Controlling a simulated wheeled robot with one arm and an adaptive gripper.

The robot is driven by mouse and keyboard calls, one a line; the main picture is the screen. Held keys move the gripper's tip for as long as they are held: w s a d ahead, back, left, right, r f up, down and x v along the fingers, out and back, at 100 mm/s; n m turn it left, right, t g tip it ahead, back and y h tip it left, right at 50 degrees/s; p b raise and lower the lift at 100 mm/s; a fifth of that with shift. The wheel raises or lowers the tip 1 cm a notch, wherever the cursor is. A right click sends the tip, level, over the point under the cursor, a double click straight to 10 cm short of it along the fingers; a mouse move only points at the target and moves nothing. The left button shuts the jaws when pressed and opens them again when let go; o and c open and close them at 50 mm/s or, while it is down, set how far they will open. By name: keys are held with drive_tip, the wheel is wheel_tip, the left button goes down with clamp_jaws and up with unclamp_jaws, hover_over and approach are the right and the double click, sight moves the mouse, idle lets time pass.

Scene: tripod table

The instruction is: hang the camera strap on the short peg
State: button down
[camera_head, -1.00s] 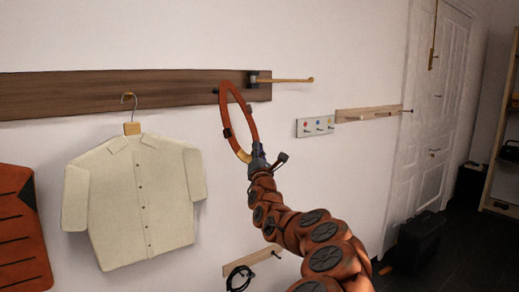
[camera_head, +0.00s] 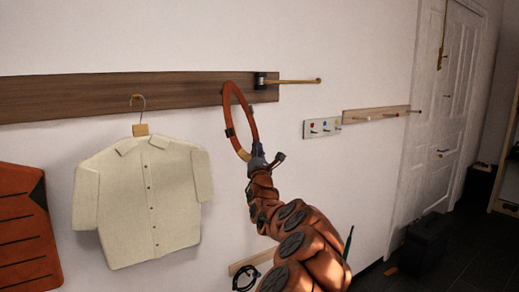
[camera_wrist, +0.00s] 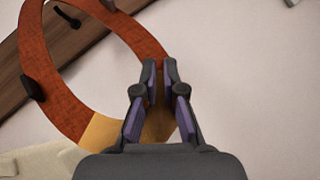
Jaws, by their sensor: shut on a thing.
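The camera strap (camera_head: 253,125) is a stiff orange-brown loop with dark sliders and a tan section. It stands upright above my gripper (camera_head: 257,160), in front of the wooden wall board. My gripper is shut on the strap's lower end, at the tan part; its fingers also show in the wrist view (camera_wrist: 160,88). In the wrist view the strap (camera_wrist: 58,105) curves to the upper left. A short dark peg (camera_wrist: 68,17) on the board shows through the loop's opening. Whether the loop is around the peg or only in front of it, I cannot tell.
A long brass arm (camera_head: 295,82) sticks out at the board's (camera_head: 60,97) right end. A cream shirt (camera_head: 140,200) hangs left of my gripper. An orange item (camera_head: 25,230) is at far left. Smaller racks (camera_head: 375,114) are to the right; the wall between is clear.

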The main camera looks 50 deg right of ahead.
drive_tip(key=shift+w+d+f+p, duration=0.15)
drive_tip(key=shift+w+p, duration=0.15)
drive_tip(key=shift+w, duration=0.6)
drive_tip(key=shift+w+d+f, duration=0.15)
drive_tip(key=shift+w+f, duration=0.15)
drive_tip(key=shift+w, duration=0.05)
drive_tip(key=shift+w+f, duration=0.1)
drive_tip(key=shift+f, duration=0.05)
drive_tip(key=c, duration=1.2)
unclamp_jaws()
drive_tip(key=shift+s+a+f, duration=0.25)
drive_tip(key=shift+s, duration=0.2)
drive_tip(key=v, duration=1.1)
drive_tip(key=shift+w, duration=0.1)
